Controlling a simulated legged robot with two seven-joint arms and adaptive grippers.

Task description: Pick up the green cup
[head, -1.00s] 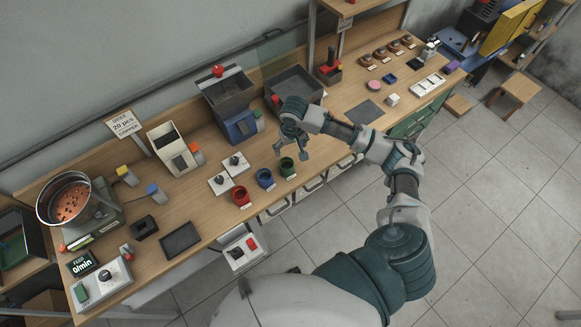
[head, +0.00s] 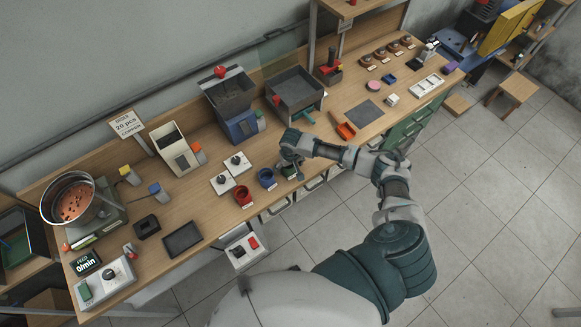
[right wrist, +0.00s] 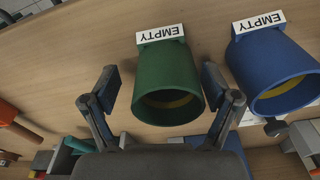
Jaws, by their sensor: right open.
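The green cup (right wrist: 167,65) stands on the wooden workbench beside a white "EMPTY" label (right wrist: 160,34) in the right wrist view. A yellow band shows inside its dark mouth. My right gripper (head: 290,172) is over the front edge area of the bench and mostly hides the green cup in the head view. In the right wrist view its two open fingers appear on either side of the cup, with a gap on each side. I cannot tell exactly how far down they reach. My left gripper is not in view.
The blue cup (head: 266,178) stands close to the left of the gripper, and the red cup (head: 242,197) is further left. A grey tray bin (head: 294,92) stands at the back. An orange-red tool (head: 345,131) lies to the right.

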